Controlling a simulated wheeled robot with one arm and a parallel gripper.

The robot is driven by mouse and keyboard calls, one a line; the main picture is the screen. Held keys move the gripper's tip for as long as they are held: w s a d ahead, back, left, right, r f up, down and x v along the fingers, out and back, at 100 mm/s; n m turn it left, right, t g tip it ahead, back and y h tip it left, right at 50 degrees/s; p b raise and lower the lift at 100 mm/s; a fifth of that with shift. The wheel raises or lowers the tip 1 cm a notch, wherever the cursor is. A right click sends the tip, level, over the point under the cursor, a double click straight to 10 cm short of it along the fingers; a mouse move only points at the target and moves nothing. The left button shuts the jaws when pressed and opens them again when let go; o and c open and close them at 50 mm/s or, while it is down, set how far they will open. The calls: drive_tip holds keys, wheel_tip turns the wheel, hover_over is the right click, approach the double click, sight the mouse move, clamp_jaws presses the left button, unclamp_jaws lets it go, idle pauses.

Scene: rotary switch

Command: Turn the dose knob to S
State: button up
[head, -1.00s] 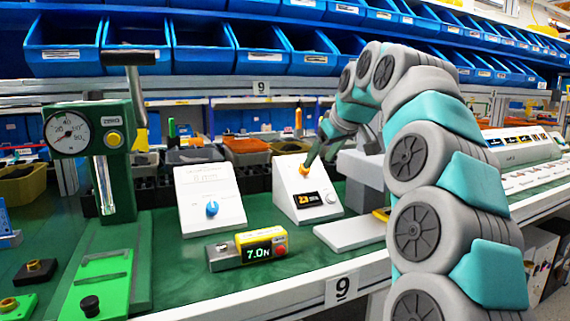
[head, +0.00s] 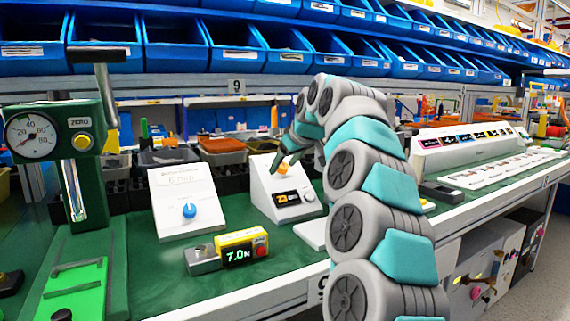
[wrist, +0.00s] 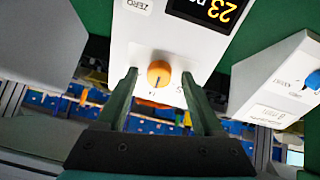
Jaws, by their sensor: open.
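An orange round knob (wrist: 159,73) sits on the sloped front of a white box (head: 262,196) with an orange-digit display (wrist: 210,9). In the wrist view a dark line on the knob points down, toward a small mark below it. Another small mark, perhaps an S, lies right of the knob. My gripper (wrist: 159,76) is open, with one dark green finger on each side of the knob and a gap on both sides. In the head view my gripper (head: 286,158) reaches down to the knob (head: 283,168) from above right.
A white panel with a blue knob (head: 189,210) stands left of the box. A yellow-and-grey meter reading 7.0N (head: 240,254) lies in front. A green press with a dial gauge (head: 31,135) stands far left. Blue bins (head: 237,47) line the back.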

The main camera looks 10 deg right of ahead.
clamp_jaws()
idle(0.5)
